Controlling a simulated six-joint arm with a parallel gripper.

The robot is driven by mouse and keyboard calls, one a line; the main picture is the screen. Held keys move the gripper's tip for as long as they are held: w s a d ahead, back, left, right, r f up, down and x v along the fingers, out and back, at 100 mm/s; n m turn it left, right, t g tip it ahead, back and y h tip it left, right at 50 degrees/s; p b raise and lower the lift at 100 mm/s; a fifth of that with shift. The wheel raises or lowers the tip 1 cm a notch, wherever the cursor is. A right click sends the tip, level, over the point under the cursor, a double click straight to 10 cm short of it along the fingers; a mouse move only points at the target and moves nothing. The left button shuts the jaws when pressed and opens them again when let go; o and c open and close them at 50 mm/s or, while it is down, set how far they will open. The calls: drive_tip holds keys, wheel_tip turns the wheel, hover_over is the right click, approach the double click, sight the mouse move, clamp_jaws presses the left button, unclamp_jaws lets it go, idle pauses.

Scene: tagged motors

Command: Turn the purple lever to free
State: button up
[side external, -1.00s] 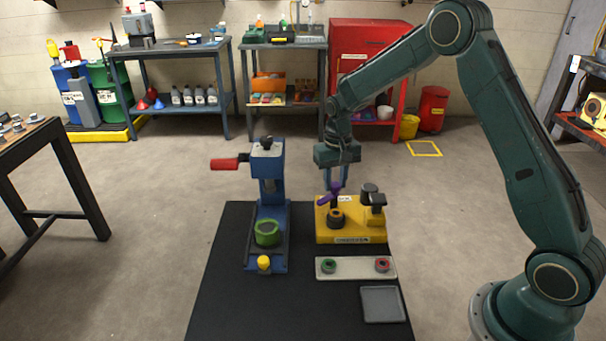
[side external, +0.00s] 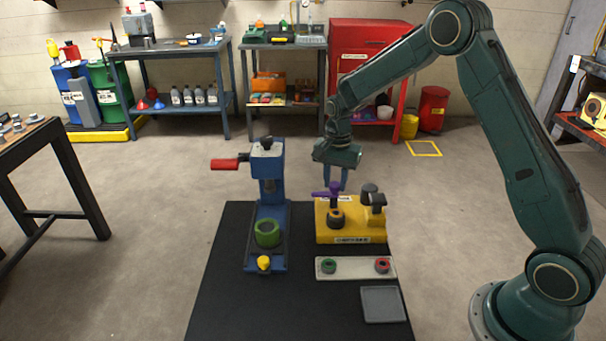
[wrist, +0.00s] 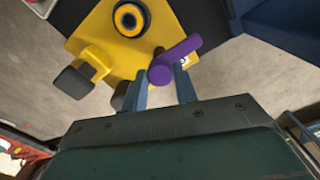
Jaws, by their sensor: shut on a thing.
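The purple lever (side external: 327,193) stands on the back part of the yellow fixture (side external: 350,233). In the side view its bar lies across the picture, pointing left. My gripper (side external: 336,190) reaches down to it from behind, with its blue fingers at the lever. In the wrist view the purple lever (wrist: 175,60) runs up to the right, and my fingers (wrist: 166,80) are at its lower side, shut on it. A dark ring with an orange centre (wrist: 130,18) sits on the yellow fixture. The label by the lever is partly hidden.
A blue press (side external: 268,200) with a red handle (side external: 224,164) and a green ring (side external: 267,233) stands left of the fixture. A black knob and clamp (side external: 373,195) rise on the fixture's right. A pale strip with two rings (side external: 355,269) and a grey tray (side external: 382,305) lie in front.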

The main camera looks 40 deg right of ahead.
sight(335, 184)
drive_tip(key=shift+d, duration=0.1)
idle(0.3)
drive_tip(key=o, duration=1)
drive_tip(key=shift+c, duration=0.2)
wheel_tip(335, 184, up, 14)
